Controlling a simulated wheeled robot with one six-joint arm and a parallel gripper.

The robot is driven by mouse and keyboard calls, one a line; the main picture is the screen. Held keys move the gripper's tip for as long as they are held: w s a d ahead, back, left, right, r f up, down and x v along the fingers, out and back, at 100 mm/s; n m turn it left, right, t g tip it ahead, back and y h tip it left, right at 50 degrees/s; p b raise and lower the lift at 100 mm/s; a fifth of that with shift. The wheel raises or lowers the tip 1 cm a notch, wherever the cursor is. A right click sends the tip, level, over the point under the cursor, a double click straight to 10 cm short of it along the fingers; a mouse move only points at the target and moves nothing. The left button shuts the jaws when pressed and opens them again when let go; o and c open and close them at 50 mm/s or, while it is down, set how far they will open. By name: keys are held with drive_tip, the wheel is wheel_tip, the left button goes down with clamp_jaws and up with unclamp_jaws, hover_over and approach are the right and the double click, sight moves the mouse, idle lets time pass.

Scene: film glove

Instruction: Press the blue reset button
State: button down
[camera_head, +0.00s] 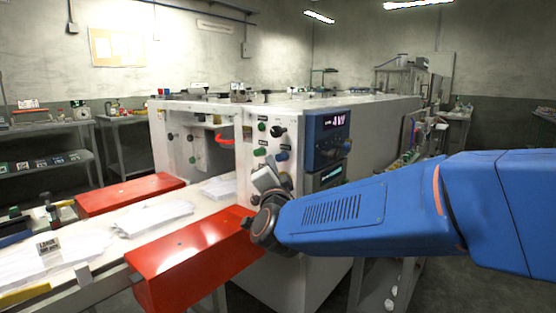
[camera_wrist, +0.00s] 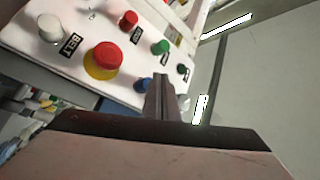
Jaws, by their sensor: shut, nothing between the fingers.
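The blue button (camera_wrist: 143,85) shows in the wrist view on a white control panel (camera_wrist: 82,20), just left of my fingertips and partly hidden. My gripper (camera_wrist: 165,82) is shut and empty, its fingers pointing toward the panel. I cannot tell whether the fingers touch the panel or the button. In the head view, a blue button (camera_head: 282,156) sits on the front of the white machine (camera_head: 228,168), up and right of my gripper (camera_head: 265,178).
A red mushroom button on yellow (camera_wrist: 103,60), a small red button (camera_wrist: 128,18), green buttons (camera_wrist: 160,47) and a white knob (camera_wrist: 50,27) share the panel. Red covers (camera_head: 190,255) and a conveyor with white gloves (camera_head: 153,219) lie left of my arm.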

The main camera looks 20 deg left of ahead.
drive_tip(key=shift+w, duration=0.1)
drive_tip(key=shift+w+d, duration=0.15)
drive_tip(key=shift+w, duration=0.15)
drive_tip(key=shift+w+d, duration=0.2)
drive_tip(key=shift+w, duration=0.2)
idle(0.9)
drive_tip(key=shift+s+a, duration=0.1)
drive_tip(key=shift+s, duration=0.05)
drive_tip(key=shift+s+a, duration=0.25)
drive_tip(key=shift+s, duration=0.4)
drive_tip(key=s, duration=0.1)
drive_tip(key=s+a, duration=0.1)
drive_tip(key=s, duration=0.1)
drive_tip(key=s+a, duration=0.1)
drive_tip(key=shift+s, duration=0.3)
idle(0.4)
drive_tip(key=shift+d, duration=0.1)
idle(0.4)
